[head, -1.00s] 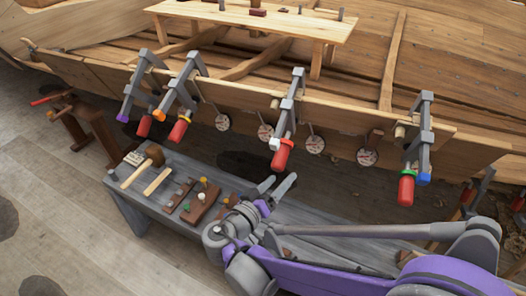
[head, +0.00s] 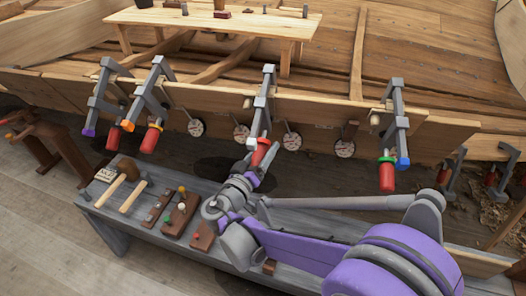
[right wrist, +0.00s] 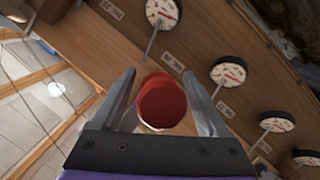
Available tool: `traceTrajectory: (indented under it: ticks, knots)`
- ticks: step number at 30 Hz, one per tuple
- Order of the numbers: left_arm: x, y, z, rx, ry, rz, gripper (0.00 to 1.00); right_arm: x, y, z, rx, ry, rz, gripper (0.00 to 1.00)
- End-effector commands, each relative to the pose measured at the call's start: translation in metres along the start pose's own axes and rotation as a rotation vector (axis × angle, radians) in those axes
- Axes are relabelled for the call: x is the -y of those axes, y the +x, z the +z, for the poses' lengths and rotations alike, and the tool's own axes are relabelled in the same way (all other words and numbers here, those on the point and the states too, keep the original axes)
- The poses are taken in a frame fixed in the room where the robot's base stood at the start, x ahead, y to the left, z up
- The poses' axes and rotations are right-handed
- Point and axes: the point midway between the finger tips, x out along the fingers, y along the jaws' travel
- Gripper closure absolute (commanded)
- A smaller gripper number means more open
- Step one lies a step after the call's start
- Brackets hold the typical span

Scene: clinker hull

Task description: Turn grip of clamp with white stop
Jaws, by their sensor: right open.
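The clamp (head: 264,103) in the middle of the plank edge is grey with a red grip (head: 261,150) hanging below it. My left gripper is not in view.
Other clamps hang along the plank, with orange (head: 126,126), purple and green or blue (head: 403,162) stops. Round dials (head: 292,141) hang between them. A grey bench (head: 105,213) with a mallet and wooden blocks stands below.

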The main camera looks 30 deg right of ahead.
Motion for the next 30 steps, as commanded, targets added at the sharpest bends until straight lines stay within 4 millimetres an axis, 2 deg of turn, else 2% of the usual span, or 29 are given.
traceTrajectory:
  ticks: [9, 11, 22, 30]
  knots:
    - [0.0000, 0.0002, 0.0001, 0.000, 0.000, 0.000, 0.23, -0.0001, 0.0034, -0.0002, 0.000, 0.000, 0.000, 0.23]
    - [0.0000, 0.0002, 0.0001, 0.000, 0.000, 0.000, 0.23, -0.0001, 0.0033, -0.0002, 0.000, 0.000, 0.000, 0.32]
    - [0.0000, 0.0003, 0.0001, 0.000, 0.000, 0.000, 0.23, -0.0001, 0.0032, -0.0001, 0.000, 0.000, 0.000, 0.99]
    - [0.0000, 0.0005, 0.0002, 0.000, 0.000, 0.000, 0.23, 0.0002, 0.0032, -0.0001, 0.000, -0.017, 0.007, 1.00]
